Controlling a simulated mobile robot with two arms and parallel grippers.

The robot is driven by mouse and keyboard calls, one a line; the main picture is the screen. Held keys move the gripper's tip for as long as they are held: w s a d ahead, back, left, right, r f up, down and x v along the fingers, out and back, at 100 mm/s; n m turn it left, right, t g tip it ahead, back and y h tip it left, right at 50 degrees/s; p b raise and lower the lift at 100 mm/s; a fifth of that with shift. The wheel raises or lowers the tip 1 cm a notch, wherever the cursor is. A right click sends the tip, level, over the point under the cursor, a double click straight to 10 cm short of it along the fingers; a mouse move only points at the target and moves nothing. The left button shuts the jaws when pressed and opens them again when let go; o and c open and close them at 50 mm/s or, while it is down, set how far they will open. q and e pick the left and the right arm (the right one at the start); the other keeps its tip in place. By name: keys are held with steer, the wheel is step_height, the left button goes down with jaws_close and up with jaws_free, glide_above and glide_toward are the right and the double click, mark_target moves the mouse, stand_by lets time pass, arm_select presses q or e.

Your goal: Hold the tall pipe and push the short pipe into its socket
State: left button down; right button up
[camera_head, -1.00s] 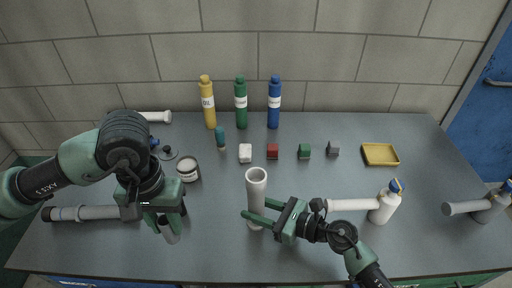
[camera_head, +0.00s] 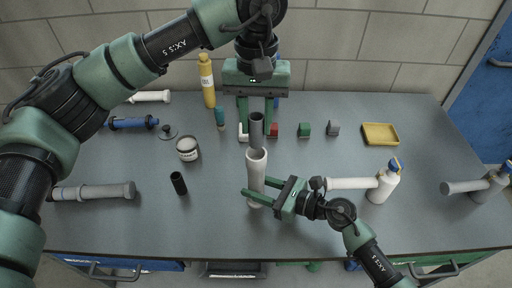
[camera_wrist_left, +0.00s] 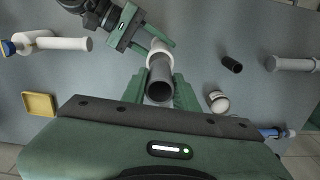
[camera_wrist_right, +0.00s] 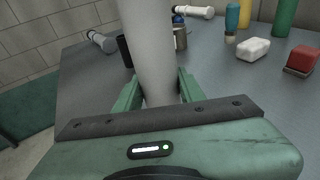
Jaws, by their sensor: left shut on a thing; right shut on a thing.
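The tall white pipe (camera_head: 256,170) stands upright near the front middle of the table, its open mouth facing up. My right gripper (camera_head: 257,200) is shut on its lower part; the pipe also rises between the fingers in the right wrist view (camera_wrist_right: 149,48). My left gripper (camera_head: 257,108) is shut on the short grey pipe (camera_head: 256,131), whose open end shows in the left wrist view (camera_wrist_left: 160,91). In the head view the short pipe's lower end appears at the far rim of the tall pipe's mouth. I cannot tell whether it is inside.
Yellow bottle (camera_head: 207,82), small blocks (camera_head: 304,130) and a yellow tray (camera_head: 380,134) stand farther back. A white spray bottle (camera_head: 384,182) is to the right. A jar (camera_head: 188,148), a black cylinder (camera_head: 178,183) and a grey pipe (camera_head: 95,191) are to the left.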

mark_target(256, 143)
arm_select(q)
steer(key=shift+f, duration=3.1)
steer(key=shift+f, duration=0.1)
steer(key=c, duration=1.1)
jaws_free()
step_height(256, 143, up, 12)
steer(key=shift+r, duration=0.15)
arm_select(e)
steer(key=o, duration=1.3)
steer(key=shift+o, duration=0.2)
steer(key=shift+d, duration=0.1)
